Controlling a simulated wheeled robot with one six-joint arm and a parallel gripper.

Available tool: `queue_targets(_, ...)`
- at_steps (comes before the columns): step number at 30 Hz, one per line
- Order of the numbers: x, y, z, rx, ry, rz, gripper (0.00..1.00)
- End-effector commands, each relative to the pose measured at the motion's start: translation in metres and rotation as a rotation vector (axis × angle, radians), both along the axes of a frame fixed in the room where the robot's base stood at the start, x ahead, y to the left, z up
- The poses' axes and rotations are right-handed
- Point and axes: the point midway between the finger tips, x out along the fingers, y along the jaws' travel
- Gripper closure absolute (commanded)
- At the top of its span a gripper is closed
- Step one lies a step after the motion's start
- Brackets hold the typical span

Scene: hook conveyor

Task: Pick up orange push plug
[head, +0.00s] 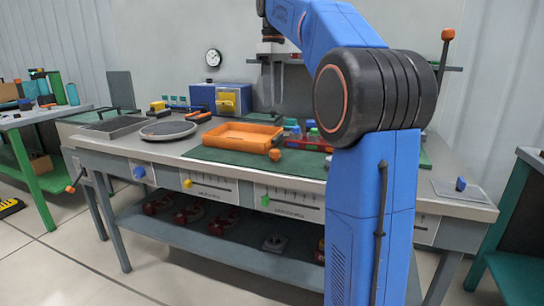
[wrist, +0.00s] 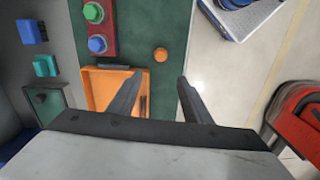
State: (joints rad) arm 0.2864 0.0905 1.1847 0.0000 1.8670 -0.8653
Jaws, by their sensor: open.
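The orange push plug (head: 275,154) is small and round. It sits on the green mat near the table's front edge, just right of the orange tray. In the wrist view the plug (wrist: 161,54) shows from above, apart from other things and beyond my fingertips, roughly between their lines. My gripper (wrist: 162,75) is open with nothing between its two dark fingers. The head view does not show the fingers clearly.
The orange tray (head: 235,137) lies left of the plug. A red block (wrist: 98,32) with green and blue buttons stands nearby. A round dark plate (head: 168,130) and a blue box (head: 220,98) are further left. Mat around the plug is clear.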

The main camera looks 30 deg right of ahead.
Motion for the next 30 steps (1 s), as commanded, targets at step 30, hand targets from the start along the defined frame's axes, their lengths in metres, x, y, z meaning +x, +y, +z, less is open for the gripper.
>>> queue_targets(30,-0.005,-0.001,-0.134,0.0,0.001,-0.002,0.55)
